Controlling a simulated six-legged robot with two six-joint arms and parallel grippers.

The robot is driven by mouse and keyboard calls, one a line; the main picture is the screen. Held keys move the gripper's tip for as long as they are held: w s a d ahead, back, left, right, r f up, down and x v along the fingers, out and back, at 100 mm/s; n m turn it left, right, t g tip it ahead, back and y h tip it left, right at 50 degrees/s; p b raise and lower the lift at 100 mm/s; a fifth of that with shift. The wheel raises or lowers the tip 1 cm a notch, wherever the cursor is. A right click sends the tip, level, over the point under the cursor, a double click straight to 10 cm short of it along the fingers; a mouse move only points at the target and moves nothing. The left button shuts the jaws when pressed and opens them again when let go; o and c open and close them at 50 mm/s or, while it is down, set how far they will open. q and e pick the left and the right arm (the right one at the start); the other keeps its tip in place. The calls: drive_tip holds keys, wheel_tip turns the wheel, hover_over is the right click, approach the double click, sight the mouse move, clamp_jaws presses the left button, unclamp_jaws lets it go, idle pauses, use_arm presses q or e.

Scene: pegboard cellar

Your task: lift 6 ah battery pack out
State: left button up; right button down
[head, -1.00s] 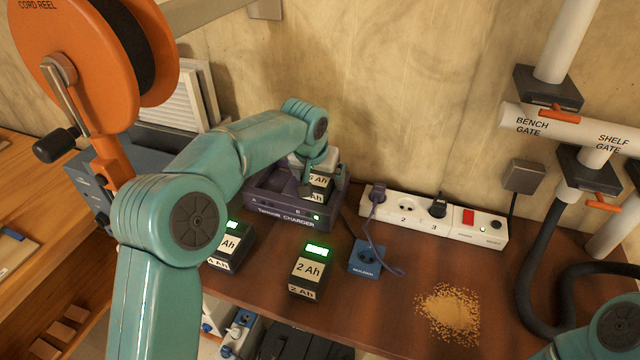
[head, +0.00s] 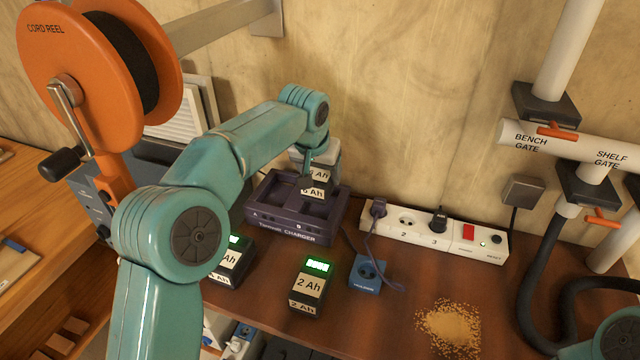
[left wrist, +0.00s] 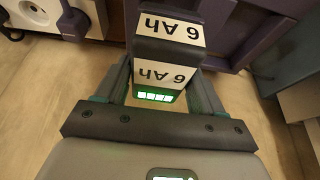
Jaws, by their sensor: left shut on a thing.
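The 6 Ah battery pack (head: 314,191) is dark with white labels. My left gripper (head: 318,168) is shut on it and holds it just above the back of the purple charger (head: 285,237). Both charger bays, A and B, look open and empty below it. In the left wrist view the pack (left wrist: 170,49) is between the two fingers of my left gripper (left wrist: 163,84), and its green charge bars are lit. The fingers hide part of its sides. My right gripper is out of view; only a piece of my right arm shows at the lower right.
A 2 Ah pack (head: 308,285) and a 4 Ah pack (head: 230,265) stand in front of the charger. A blue socket block (head: 366,277) and a white power strip (head: 465,238) are to the right. Sawdust (head: 449,328) lies near the front edge.

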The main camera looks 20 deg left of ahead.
sight(320, 171)
use_arm(q)
wheel_tip(320, 171, up, 15)
drive_tip(key=p, duration=0.6)
